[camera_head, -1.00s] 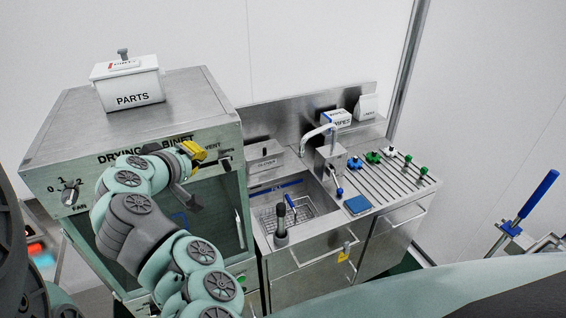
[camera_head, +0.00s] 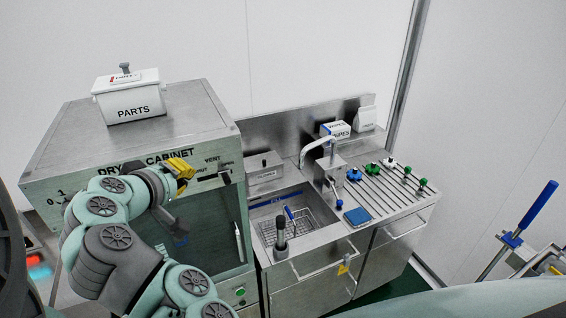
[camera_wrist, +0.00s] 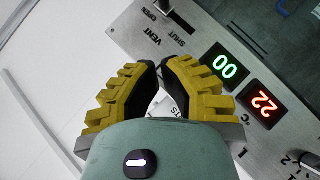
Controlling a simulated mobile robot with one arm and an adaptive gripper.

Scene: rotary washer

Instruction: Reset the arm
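My gripper (camera_head: 184,168) has yellow, black-padded fingers and is raised in front of the upper face of the drying cabinet (camera_head: 120,165), at left in the head view. My arm is bent and covers part of the cabinet's panel and window. In the wrist view, the two fingers of my gripper (camera_wrist: 158,66) converge until their tips almost meet. No object is held. Part of the white PARTS box (camera_wrist: 180,104) shows behind the fingers.
The PARTS box stands on top of the cabinet (camera_head: 128,100). To the right is a sink (camera_head: 325,236) with a basket and faucet (camera_head: 318,150), then a grooved drainboard (camera_head: 395,195) with blue and green fittings. A blue-handled lever (camera_head: 535,212) stands at far right.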

